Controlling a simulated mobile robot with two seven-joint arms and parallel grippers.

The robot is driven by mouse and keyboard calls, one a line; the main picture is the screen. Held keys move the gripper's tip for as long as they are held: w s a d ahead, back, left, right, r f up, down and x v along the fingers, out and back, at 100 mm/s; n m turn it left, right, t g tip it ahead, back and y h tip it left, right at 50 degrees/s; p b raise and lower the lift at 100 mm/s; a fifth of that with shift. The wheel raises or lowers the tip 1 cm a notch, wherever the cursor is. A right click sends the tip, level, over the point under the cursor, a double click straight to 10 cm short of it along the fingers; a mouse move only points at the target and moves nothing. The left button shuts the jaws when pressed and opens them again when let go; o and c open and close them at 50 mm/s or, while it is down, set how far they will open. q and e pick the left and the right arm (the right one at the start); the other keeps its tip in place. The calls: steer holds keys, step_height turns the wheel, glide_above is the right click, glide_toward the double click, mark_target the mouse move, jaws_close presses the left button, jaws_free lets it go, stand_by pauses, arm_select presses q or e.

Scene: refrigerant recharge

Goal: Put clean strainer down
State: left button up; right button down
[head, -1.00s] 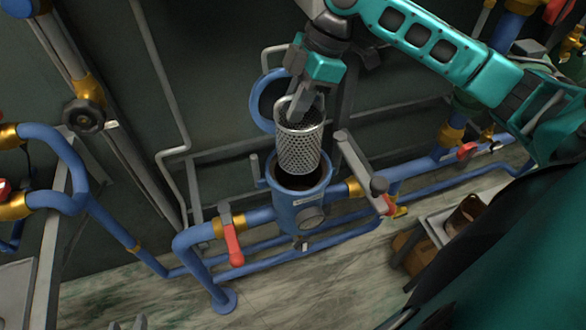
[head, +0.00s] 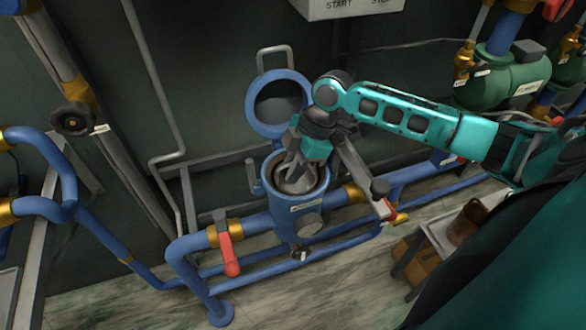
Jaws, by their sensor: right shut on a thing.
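The clean strainer (head: 298,184) is a silvery metal basket. It sits down inside the blue strainer housing (head: 292,222), and only its upper part shows within the open mouth. My right gripper (head: 292,172) reaches into the mouth from above and is shut on the strainer at its top. The fingertips are partly hidden by the gripper body and the housing rim. The housing's round blue lid (head: 279,103) stands swung open behind the mouth. My left gripper is not in view.
A grey clamp bar (head: 362,175) stands right of the mouth, close to my right gripper. Red-handled valves (head: 229,254) sit on the blue pipes. A small table (head: 440,238) holds a brown container (head: 467,222) at lower right.

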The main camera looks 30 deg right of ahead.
steer(key=c, duration=1.1)
jaws_free()
steer(key=shift+f, duration=0.1)
steer(key=shift+c, duration=0.2)
steer(key=p+v, duration=0.1)
steer(key=v, duration=1.1)
steer(key=shift+p, duration=0.4)
steer(key=shift+s, duration=0.1)
